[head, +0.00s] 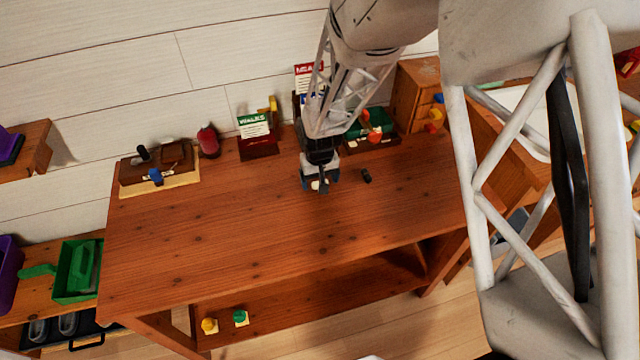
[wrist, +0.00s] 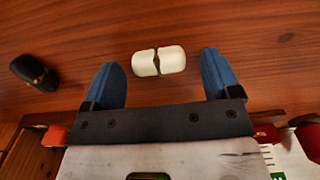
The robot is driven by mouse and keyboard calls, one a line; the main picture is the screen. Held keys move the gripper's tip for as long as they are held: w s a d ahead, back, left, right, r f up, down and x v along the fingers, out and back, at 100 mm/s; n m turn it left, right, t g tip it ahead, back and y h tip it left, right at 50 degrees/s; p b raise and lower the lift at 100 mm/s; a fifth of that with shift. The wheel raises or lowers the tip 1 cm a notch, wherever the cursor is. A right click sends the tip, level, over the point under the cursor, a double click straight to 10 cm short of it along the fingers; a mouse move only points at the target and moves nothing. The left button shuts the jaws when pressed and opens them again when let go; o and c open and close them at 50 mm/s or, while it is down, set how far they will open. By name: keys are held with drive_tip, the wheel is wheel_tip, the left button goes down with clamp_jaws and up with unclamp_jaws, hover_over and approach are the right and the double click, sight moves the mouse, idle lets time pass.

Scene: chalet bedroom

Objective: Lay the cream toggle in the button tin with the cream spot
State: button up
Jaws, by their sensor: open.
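The cream toggle (wrist: 145,63), a small pale capsule with a dark band round its middle, lies on the brown wooden table. In the wrist view it sits between the two blue fingertips of my gripper (wrist: 159,58), with a gap on each side. My gripper is open, and in the head view it is low over the table's back middle (head: 320,183), where a pale bit of the toggle shows. A black toggle (wrist: 35,72) lies to the left in the wrist view and just right of my gripper in the head view (head: 366,175). I cannot make out a button tin with a cream spot.
Along the table's back stand a brown box (head: 165,165), a red jar (head: 208,140), a holder with a green card (head: 255,125) and a green bin (head: 378,122). My arm hides part of this row. The table's front and middle (head: 240,235) are clear.

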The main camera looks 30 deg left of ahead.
sight(319, 181)
drive_tip(key=c, duration=1.1)
drive_tip(key=shift+r, duration=0.15)
drive_tip(key=shift+r, duration=0.4)
wheel_tip(319, 181, up, 3)
drive_tip(key=shift+f, duration=0.15)
drive_tip(key=s+d, duration=0.7)
drive_tip(key=s+d+r, duration=0.1)
drive_tip(key=s+d, duration=0.3)
drive_tip(key=shift+s+d+r, duration=0.1)
drive_tip(key=shift+s, duration=0.15)
drive_tip(key=shift+w, duration=0.1)
